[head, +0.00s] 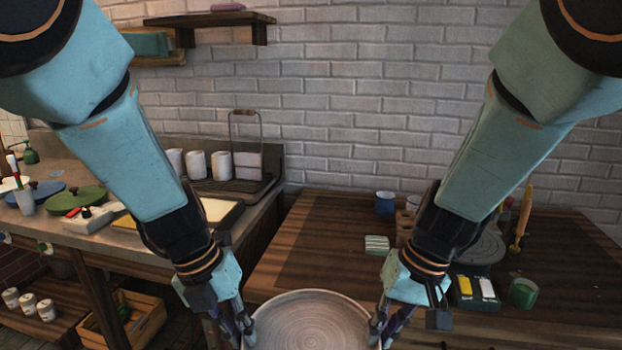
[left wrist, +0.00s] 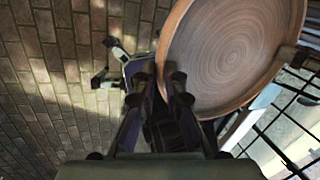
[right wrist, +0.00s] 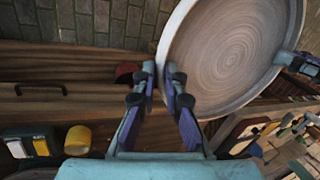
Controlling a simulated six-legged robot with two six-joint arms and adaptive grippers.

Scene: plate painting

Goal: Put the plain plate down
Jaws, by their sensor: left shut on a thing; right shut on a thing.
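The plain plate (head: 310,326) is round and brownish-grey with a raised rim and fine rings. It shows at the bottom middle of the head view, in the air by the front edge of the wooden table (head: 330,226). My left gripper (head: 246,336) is shut on its left rim and my right gripper (head: 378,332) is shut on its right rim. The plate also shows in the left wrist view (left wrist: 232,50) and the right wrist view (right wrist: 232,50). Its lower part is cut off in the head view.
A counter with white cups (head: 221,166) is left; a wooden crate (head: 140,318) is below.

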